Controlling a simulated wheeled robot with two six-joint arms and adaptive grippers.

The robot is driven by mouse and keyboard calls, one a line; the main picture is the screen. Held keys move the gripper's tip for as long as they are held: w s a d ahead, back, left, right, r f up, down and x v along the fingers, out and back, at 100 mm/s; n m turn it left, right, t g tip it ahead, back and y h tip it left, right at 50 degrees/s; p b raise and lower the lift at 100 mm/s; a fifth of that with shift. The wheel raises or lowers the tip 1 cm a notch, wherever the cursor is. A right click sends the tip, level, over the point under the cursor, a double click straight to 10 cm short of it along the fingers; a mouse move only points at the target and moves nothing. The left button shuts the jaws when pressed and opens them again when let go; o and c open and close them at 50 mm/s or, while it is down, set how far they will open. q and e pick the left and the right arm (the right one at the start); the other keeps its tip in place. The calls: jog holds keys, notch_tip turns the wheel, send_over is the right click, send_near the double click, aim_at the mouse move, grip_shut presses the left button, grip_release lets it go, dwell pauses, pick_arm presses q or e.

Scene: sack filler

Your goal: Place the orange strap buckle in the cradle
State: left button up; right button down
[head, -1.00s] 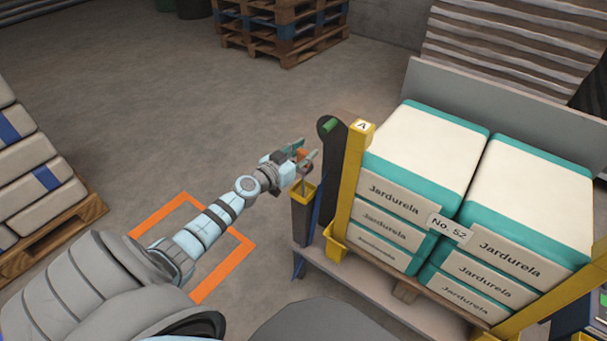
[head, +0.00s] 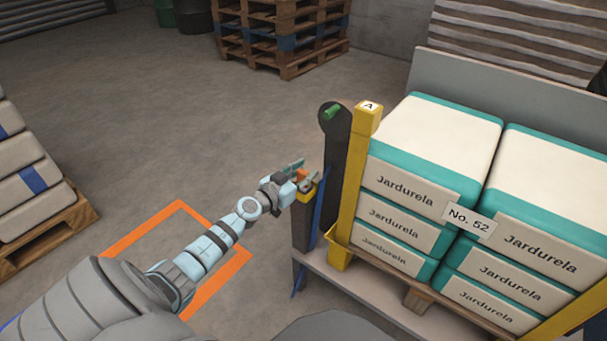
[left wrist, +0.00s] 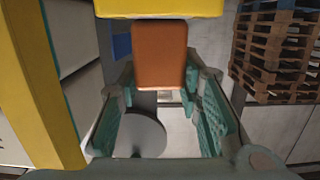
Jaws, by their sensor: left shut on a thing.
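My left gripper (head: 308,179) is shut on the orange strap buckle (head: 301,174). In the left wrist view the buckle (left wrist: 160,55) shows as an orange block between the two teal finger pads (left wrist: 165,112). The cradle, a yellow-rimmed holder (head: 313,191) on a dark post, is right by the fingertips and partly hidden by them. A yellow edge (left wrist: 160,7), apparently the cradle's, crosses the top of the left wrist view at the buckle's far end. I cannot tell whether the buckle touches it. My right gripper is not in view.
A yellow post marked A (head: 358,180) and a dark arm with a green top (head: 334,150) stand just right of the gripper. A blue strap (head: 320,208) hangs beside the cradle. Stacked sacks (head: 430,140) fill the right.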

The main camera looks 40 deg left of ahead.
pick_arm(q)
jog(key=shift+f, duration=0.15)
jog(key=o, duration=1.2)
